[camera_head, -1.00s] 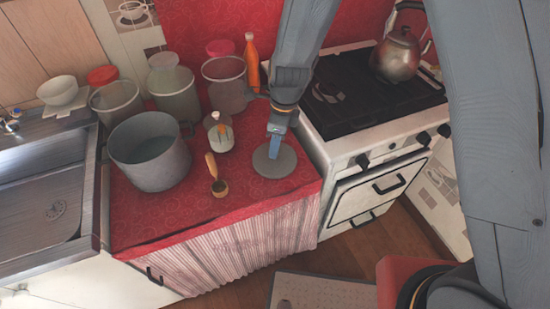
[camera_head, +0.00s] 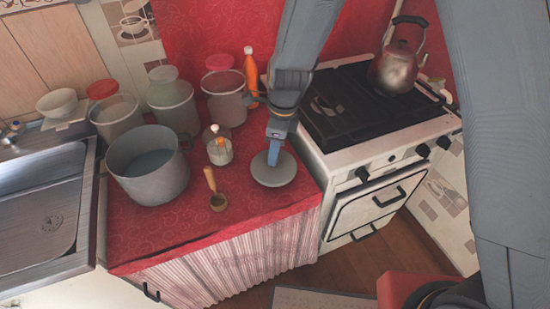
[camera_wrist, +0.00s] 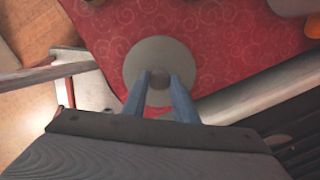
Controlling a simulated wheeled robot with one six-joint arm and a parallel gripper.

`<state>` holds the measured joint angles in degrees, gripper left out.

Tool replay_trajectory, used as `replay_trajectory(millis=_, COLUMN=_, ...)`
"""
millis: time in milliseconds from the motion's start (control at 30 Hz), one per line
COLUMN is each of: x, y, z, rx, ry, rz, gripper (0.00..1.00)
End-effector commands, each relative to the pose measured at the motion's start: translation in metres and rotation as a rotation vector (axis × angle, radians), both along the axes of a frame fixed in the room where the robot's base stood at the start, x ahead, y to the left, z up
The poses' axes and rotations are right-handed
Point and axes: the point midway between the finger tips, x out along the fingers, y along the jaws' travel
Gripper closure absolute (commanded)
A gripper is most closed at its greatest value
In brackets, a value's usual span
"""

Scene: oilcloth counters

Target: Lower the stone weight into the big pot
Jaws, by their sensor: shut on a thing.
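The stone weight (camera_head: 272,176) is a flat grey disc at the right end of the red counter. In the wrist view the stone weight (camera_wrist: 158,52) shows a small knob between my fingers. My gripper (camera_head: 274,153) is shut on that knob from above; in the wrist view my gripper (camera_wrist: 159,82) has a finger on each side of it. I cannot tell whether the disc touches the counter. The big pot (camera_head: 134,182) is a grey, open pot at the left of the counter, with bluish-grey liquid or a pale bottom inside.
Several tubs, one a grey tub (camera_head: 173,106), and an orange bottle (camera_head: 251,75) line the back. A stove (camera_head: 352,110) stands right, a sink (camera_head: 45,215) left.

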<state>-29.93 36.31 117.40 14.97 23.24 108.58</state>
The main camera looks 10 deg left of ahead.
Motion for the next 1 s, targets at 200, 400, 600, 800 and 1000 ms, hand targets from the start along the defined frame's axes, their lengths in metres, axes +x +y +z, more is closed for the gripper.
replay_trajectory(millis=200, x=0.002, y=0.001, z=0.038, rx=0.003, ry=-0.004, rz=0.002, gripper=1.00)
replay_trajectory(millis=400, x=0.001, y=0.001, z=0.063, rx=0.002, ry=-0.003, rz=0.001, gripper=1.00)
replay_trajectory(millis=600, x=-0.001, y=0.006, z=0.079, rx=0.001, ry=-0.001, rz=0.001, gripper=1.00)
replay_trajectory(millis=800, x=-0.007, y=0.026, z=0.095, rx=0.000, ry=0.000, rz=0.003, gripper=1.00)
replay_trajectory(millis=1000, x=-0.013, y=0.053, z=0.111, rx=0.001, ry=-0.001, rz=0.004, gripper=1.00)
